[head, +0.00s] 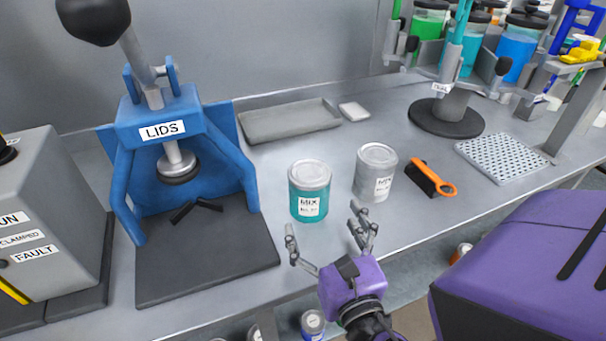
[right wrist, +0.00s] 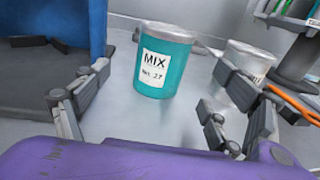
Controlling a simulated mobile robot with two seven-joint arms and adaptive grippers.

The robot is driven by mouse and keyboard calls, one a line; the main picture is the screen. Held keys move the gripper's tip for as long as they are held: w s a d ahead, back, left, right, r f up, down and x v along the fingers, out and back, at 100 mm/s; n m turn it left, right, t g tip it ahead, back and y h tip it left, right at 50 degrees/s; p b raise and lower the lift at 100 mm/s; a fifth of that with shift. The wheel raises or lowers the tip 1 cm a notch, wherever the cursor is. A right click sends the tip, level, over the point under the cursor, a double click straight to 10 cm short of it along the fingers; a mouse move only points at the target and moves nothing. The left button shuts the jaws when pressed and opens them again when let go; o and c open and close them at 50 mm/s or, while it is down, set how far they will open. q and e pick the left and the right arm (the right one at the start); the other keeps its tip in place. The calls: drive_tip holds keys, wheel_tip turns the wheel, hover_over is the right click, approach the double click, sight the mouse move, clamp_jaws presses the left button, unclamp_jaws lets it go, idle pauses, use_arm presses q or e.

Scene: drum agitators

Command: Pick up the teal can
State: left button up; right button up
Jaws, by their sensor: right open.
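The teal can (head: 309,200) stands upright on the grey bench, with a silver lid and a white "MIX" label. It also shows in the right wrist view (right wrist: 178,75), ahead of and between the spread fingers. My right gripper (head: 325,234) is open and empty, just in front of the can on the near side, its fingers apart from it. My left gripper is not in view.
The blue lid press (head: 160,130) stands at left on a dark base. A shallow grey tray (head: 290,121) lies behind.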

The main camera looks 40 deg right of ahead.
sight(313, 201)
drive_tip(key=shift+w+r, duration=0.2)
drive_tip(key=shift+w, duration=0.1)
drive_tip(key=p+x, duration=0.1)
drive_tip(key=x, duration=0.3)
drive_tip(key=shift+w+d, duration=0.2)
drive_tip(key=shift+w, duration=0.1)
drive_tip(key=p+x, duration=0.1)
drive_tip(key=x, duration=0.4)
drive_tip(key=shift+w+d+f, duration=0.15)
drive_tip(key=shift+d+f, duration=0.05)
drive_tip(key=shift+d, duration=0.05)
drive_tip(key=shift+w+d, duration=0.1)
drive_tip(key=shift+w, duration=0.1)
drive_tip(key=shift+s, duration=0.1)
drive_tip(key=shift+c, duration=2.1)
drive_tip(key=c, duration=1.2)
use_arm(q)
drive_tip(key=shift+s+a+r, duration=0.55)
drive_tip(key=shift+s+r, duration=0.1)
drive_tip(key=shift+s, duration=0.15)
use_arm(e)
drive_tip(key=shift+r, duration=0.15)
